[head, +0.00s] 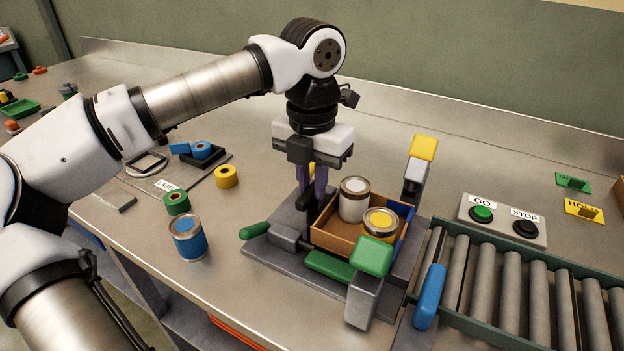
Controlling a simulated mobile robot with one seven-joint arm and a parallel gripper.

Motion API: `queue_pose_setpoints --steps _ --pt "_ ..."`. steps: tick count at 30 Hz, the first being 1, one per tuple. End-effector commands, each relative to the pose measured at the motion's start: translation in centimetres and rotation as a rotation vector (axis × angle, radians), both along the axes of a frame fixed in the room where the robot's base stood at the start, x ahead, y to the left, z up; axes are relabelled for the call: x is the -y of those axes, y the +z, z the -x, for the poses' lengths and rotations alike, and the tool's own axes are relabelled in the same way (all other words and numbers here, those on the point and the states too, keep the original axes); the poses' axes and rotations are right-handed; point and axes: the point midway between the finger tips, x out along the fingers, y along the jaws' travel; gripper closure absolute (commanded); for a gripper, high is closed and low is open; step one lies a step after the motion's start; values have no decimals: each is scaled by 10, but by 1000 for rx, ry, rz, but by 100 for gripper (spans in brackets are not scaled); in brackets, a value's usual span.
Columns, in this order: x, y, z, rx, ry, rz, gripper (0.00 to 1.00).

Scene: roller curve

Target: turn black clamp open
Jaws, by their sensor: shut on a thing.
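My gripper (308,195) points straight down at the back left corner of a small wooden box (338,242). Its fingers are shut on a dark upright part, which looks like the black clamp (308,212). My gripper hides most of the clamp, so its exact angle cannot be told. The clamp stands on the grey fixture plate (268,252), beside the box. The box holds a white-labelled can (354,200) and a yellow-topped can (380,222).
A green-capped clamp (371,257) and a yellow-capped clamp (422,150) stand around the box. A blue handle (429,296) is by the roller conveyor (510,290). A green-ended handle (255,230) sticks out left.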

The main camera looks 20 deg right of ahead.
Motion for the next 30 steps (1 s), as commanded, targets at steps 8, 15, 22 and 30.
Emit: queue_pose_setpoints --steps 8,15,22,30 --pt "0 1 -1 3 0 2 68" --pt "0 0 0 1 0 1 62" --pt "0 11 -1 4 1 0 62" --pt "1 69 -1 6 3 2 62"
